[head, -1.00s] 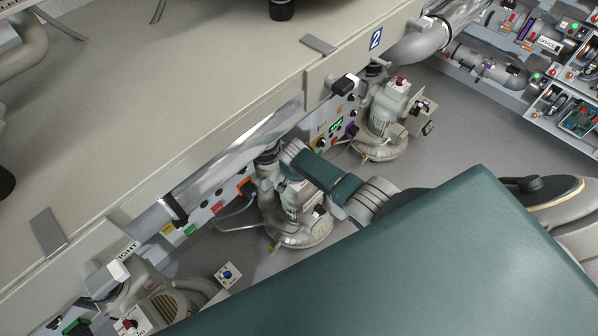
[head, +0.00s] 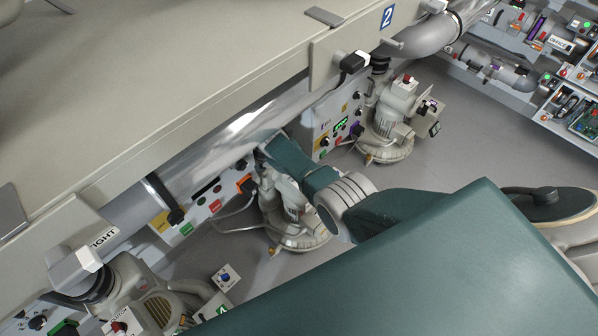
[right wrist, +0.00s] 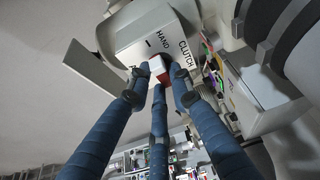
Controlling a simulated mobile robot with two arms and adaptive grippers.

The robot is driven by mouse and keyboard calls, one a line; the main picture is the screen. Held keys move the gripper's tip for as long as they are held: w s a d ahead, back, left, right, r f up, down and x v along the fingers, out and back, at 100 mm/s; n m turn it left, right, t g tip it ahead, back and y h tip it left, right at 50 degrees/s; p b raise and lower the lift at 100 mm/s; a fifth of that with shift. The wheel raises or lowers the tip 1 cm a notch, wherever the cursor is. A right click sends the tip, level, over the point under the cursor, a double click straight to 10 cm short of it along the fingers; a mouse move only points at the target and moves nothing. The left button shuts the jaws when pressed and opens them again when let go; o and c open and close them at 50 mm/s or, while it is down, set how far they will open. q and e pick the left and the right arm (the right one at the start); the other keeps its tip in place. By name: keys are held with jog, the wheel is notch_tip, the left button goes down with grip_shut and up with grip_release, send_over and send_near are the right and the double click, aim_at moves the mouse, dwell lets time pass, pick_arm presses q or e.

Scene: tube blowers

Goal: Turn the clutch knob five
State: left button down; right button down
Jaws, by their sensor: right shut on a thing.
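In the right wrist view, a white box (right wrist: 146,31) carries the words "CLUTCH" and "HAND" and another word partly hidden by a finger. A red and white clutch knob (right wrist: 158,68) stands out from its face. My right gripper (right wrist: 159,79) has its three blue fingers closed around this knob, their tips at its sides. In the head view my right arm reaches in from the right to the middle blower (head: 293,222) under the duct; its own links hide the gripper and the knob there. My left gripper is not in view.
A beige table or cover (head: 160,85) and a metal duct run above the blowers. Another blower (head: 386,130) stands behind, marked near "2". One more (head: 150,300) stands at lower left. Control panels (head: 205,200) line the wall. Grey floor (head: 480,135) is clear at right.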

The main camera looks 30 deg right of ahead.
dwell(0.4)
jog(key=c, duration=1.5)
grip_release()
jog(key=shift+c, duration=0.2)
